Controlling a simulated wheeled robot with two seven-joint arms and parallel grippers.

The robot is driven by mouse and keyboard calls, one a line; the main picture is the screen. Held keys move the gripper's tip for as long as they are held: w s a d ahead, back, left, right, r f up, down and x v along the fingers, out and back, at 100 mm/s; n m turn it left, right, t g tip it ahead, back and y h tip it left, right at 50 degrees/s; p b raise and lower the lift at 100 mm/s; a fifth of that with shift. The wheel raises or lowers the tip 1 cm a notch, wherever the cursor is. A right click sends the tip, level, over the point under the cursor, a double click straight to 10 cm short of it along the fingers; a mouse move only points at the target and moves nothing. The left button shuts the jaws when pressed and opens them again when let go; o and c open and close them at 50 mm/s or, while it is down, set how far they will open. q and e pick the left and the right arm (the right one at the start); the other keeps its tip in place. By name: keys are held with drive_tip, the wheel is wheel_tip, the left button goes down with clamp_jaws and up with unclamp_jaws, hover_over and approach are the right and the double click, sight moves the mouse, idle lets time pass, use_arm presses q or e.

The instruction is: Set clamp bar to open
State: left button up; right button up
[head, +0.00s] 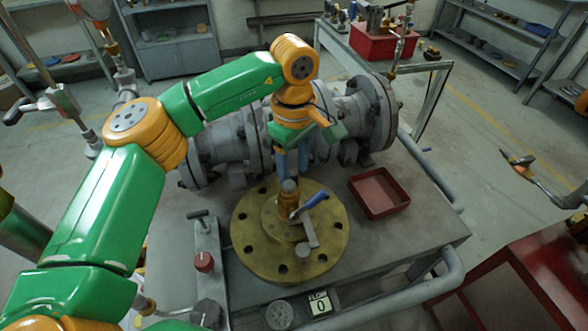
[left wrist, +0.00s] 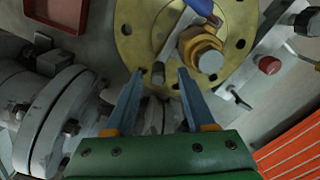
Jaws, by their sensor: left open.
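A short grey bar (head: 309,232) sits beside the central post on the brass flange (head: 250,245). It also shows in the left wrist view (left wrist: 170,48), where its end appears between the fingertips in the picture. A blue-handled lever (head: 314,200) juts from the same post, up and right in the head view; its blue part is cut by the top edge of the left wrist view (left wrist: 200,7). I cannot tell which is the clamp bar. My left gripper (head: 292,172) is open and empty, pointing down just behind the post. My right gripper is not in view.
A red tray (head: 379,192) lies on the table right of the flange. Grey pipework (head: 325,125) runs behind it.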

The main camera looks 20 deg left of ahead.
use_arm(q)
drive_tip(key=shift+f, duration=0.65)
drive_tip(key=shift+w+f, duration=0.25)
drive_tip(key=shift+f, duration=0.35)
drive_tip(key=shift+s+r, duration=0.1)
clamp_jaws()
